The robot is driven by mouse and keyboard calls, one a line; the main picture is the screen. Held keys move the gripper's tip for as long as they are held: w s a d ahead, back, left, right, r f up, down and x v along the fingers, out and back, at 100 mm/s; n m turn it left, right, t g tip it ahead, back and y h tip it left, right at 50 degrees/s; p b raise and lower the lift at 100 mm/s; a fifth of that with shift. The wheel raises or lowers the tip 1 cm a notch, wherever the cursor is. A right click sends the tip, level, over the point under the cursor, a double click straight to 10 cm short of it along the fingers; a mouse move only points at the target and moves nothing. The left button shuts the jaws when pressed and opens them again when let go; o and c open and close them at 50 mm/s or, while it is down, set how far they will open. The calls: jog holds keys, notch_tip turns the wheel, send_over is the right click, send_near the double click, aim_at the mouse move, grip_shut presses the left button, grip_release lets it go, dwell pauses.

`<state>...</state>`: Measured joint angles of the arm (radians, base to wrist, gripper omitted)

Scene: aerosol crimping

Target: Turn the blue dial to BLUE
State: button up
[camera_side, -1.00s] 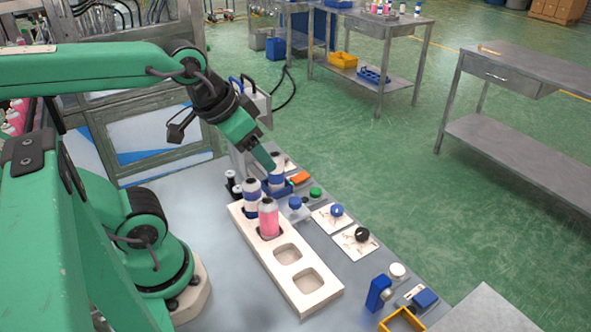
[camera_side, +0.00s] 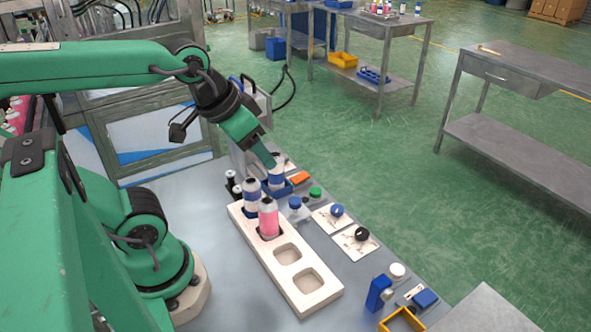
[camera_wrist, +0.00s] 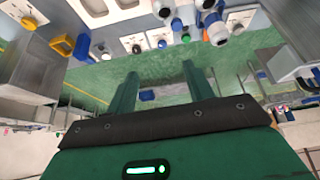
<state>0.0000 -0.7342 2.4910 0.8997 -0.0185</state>
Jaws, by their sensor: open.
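In the wrist view the blue dial (camera_wrist: 162,44) shows near the top, small. Its pointer setting is too small to read. My gripper (camera_side: 270,162) is behind and left of the blue dial in the side view, above a blue-and-white can (camera_side: 277,180), apart from the dial. In the wrist view my gripper (camera_wrist: 160,75) shows two green fingers spread apart with nothing between them.
A white rack (camera_side: 325,292) holds a pink can (camera_side: 268,218) and a blue-and-white can (camera_side: 252,194), with empty pockets at its near end. A blue-topped knob (camera_side: 295,202), a green button (camera_side: 315,193) and an orange block (camera_side: 300,178) stand close to the dial plates.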

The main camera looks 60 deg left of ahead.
jog(key=w, duration=0.1)
jog(key=n+g, duration=0.6)
jog(key=n, duration=0.8)
send_over(337, 208)
jog(key=shift+f, duration=7.75)
jog(key=shift+f, duration=3.9)
jog(key=c, duration=1)
